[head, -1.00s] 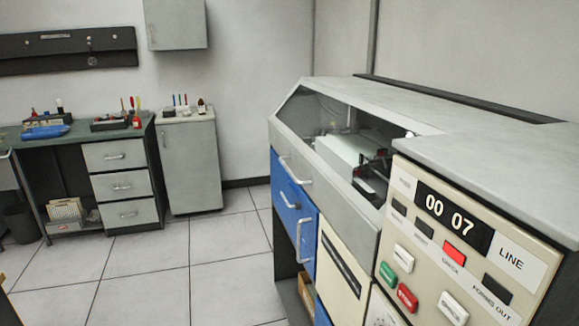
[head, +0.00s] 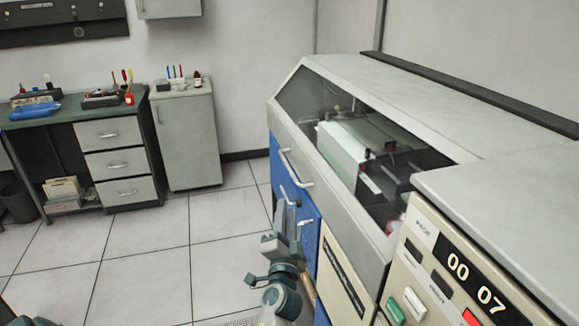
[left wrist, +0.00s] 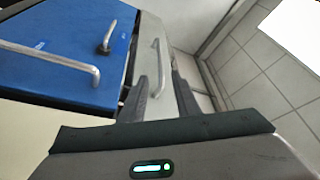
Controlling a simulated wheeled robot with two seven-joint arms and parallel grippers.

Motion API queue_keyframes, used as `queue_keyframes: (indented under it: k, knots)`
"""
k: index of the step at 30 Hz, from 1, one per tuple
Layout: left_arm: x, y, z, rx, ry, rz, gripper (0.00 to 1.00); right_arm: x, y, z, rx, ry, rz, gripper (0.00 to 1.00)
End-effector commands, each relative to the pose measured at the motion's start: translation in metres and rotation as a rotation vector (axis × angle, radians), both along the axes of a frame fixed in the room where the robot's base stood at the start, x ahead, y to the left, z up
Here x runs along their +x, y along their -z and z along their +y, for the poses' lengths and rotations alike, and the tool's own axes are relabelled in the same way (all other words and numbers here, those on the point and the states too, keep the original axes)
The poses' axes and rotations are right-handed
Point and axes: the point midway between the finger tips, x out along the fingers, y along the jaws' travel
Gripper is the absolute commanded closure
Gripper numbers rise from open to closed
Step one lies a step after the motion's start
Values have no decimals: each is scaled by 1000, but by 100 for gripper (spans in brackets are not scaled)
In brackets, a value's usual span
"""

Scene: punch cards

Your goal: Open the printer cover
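The printer cover (head: 395,95) is grey with a glass window (head: 355,140) in its sloping front, and it is closed. Its handle (head: 293,170) is a light bar on the grey front edge. My left gripper (head: 290,212) is below the handle, in front of the blue panel, pointing up. In the left wrist view the cover handle (left wrist: 158,65) shows beyond the two fingers (left wrist: 160,95), which are apart with nothing between them. My right gripper is not in view.
The blue front panel (head: 278,185) has its own handle, clear in the left wrist view (left wrist: 50,62). The control panel (head: 450,265) stands at the lower right. A desk (head: 90,115) and cabinet (head: 187,140) stand at the back left. The floor (head: 215,235) between is clear.

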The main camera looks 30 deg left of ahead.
Motion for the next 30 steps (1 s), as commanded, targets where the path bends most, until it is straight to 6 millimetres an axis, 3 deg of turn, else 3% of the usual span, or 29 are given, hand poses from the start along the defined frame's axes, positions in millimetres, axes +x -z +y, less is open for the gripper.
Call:
queue_keyframes:
  k: [11,17,30]
  knots:
    - [2,0,0,0,2,1,71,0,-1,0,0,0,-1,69]
    - [12,-4,6,1,2,1,71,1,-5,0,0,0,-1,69]
    - [71,-19,41,1,1,1,71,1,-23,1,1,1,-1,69]
